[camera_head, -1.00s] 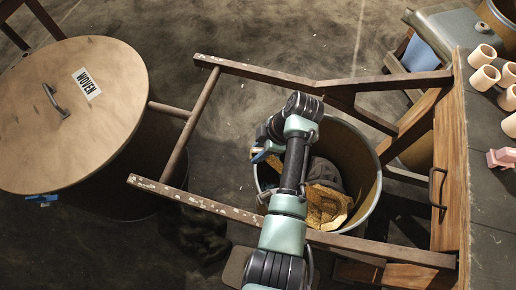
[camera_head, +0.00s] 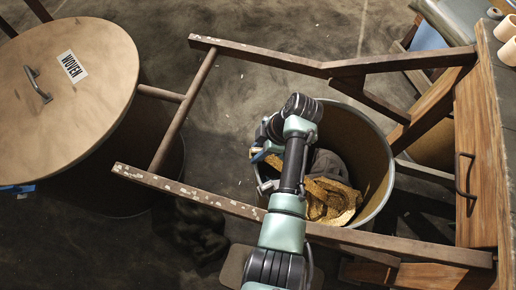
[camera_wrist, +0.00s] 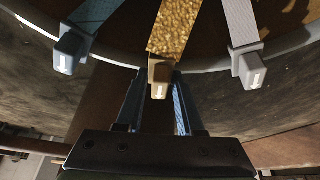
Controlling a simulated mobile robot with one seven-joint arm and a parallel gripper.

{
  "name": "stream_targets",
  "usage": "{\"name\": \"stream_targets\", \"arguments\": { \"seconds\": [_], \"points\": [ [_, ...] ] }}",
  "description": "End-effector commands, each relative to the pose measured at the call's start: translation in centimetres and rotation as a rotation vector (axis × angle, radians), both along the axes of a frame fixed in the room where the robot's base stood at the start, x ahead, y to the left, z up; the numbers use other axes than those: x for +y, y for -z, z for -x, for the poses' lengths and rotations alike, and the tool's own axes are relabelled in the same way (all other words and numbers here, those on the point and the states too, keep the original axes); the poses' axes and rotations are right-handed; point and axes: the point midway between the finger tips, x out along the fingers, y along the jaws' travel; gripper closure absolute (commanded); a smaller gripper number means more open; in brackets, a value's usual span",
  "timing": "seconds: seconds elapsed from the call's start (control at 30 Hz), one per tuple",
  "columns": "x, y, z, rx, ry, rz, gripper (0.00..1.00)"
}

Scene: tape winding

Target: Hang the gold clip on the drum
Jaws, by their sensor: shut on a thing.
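The gold clip (camera_wrist: 160,75) is at the middle of the drum's rim in the wrist view, with a gold strip running from it over the rim into the drum. My gripper (camera_wrist: 160,84) is shut on this clip from outside the drum. A blue clip (camera_wrist: 69,53) sits on the rim to its left and a pale grey clip (camera_wrist: 247,66) to its right, each with its own strip. In the head view the open drum (camera_head: 382,158) holds gold cloth (camera_head: 335,203) and grey cloth. The arm hides the gold clip there.
A wooden frame rail (camera_head: 180,192) crosses in front of the drum, and another (camera_head: 375,66) runs behind it. A second drum's round lid (camera_head: 90,115), labelled WOVEN, is at left. A drawer front with handle (camera_head: 465,175) and a table with pale cups (camera_head: 503,28) are at right.

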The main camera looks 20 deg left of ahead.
Motion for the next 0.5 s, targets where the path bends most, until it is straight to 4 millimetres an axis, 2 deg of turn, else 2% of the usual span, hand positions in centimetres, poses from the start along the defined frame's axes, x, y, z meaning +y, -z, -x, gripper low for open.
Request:
{"name": "stream_targets", "arguments": {
  "seconds": [0.2, 0.23, 0.4, 0.5],
  "points": [
    [-0.37, 0.27, 0.03, 0.002, 0.005, 0.009, 1.0],
    [-0.39, 0.28, 0.03, 0.002, 0.005, 0.009, 0.62],
    [-0.46, 0.32, 0.08, 0.003, 0.006, 0.01, 0.31],
    [-0.49, 0.34, 0.1, 0.005, 0.007, 0.01, 0.29]
  ]
}}
